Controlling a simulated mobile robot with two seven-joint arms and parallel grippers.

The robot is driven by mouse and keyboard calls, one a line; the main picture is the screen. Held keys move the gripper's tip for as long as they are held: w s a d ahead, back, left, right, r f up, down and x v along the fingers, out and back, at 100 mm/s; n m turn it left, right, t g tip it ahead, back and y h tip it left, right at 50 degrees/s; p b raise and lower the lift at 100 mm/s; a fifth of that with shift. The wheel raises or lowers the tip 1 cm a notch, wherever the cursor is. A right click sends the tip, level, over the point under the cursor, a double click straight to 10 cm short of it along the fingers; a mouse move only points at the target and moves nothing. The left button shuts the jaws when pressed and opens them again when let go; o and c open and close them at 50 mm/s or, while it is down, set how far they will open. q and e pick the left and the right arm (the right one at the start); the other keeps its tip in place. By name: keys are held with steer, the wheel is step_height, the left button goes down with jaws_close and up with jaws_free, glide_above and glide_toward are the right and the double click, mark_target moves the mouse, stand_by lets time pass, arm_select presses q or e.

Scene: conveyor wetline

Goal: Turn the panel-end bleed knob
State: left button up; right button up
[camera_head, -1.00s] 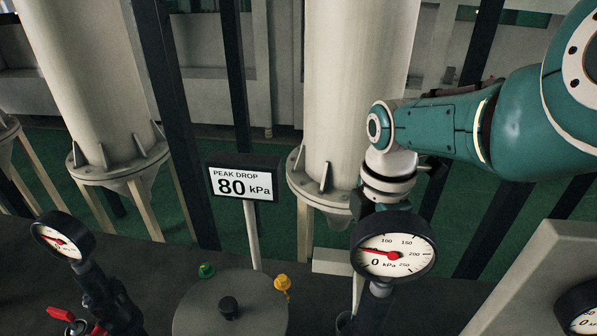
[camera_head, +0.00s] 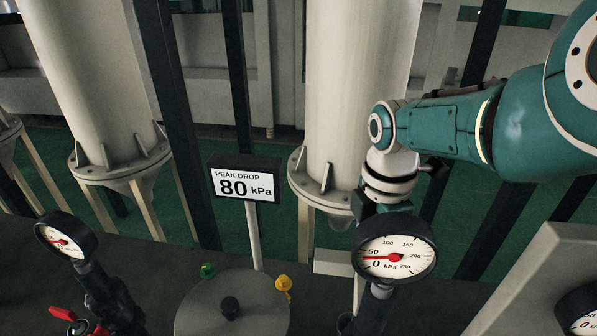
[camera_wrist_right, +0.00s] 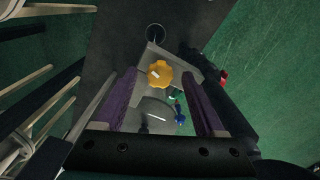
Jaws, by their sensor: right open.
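A yellow lobed knob (camera_wrist_right: 160,74) shows between my right gripper's fingers in the right wrist view. A pale marking crosses its face. My right gripper (camera_wrist_right: 160,80) is open, its two purple fingers apart on either side of the knob in the picture. I cannot tell whether they touch it. A green knob (camera_wrist_right: 176,96) and a blue knob (camera_wrist_right: 180,118) show just below. In the head view a yellow knob (camera_head: 284,283) and a green knob (camera_head: 207,271) stand by a round grey plate (camera_head: 255,318). There my right fingers are hidden behind a gauge. My left gripper is not in view.
The large gauge (camera_head: 394,249) stands in front of my right wrist. A sign (camera_head: 245,180) reads PEAK DROP 80 kPa. Another gauge (camera_head: 66,236) and a red handle (camera_head: 62,313) are at the left. A grey slanted panel (camera_head: 545,265) is at the right.

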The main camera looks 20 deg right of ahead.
step_height(320, 180, up, 10)
steer(key=p, duration=0.8)
steer(key=shift+f+p, duration=0.15)
steer(key=shift+p, duration=0.25)
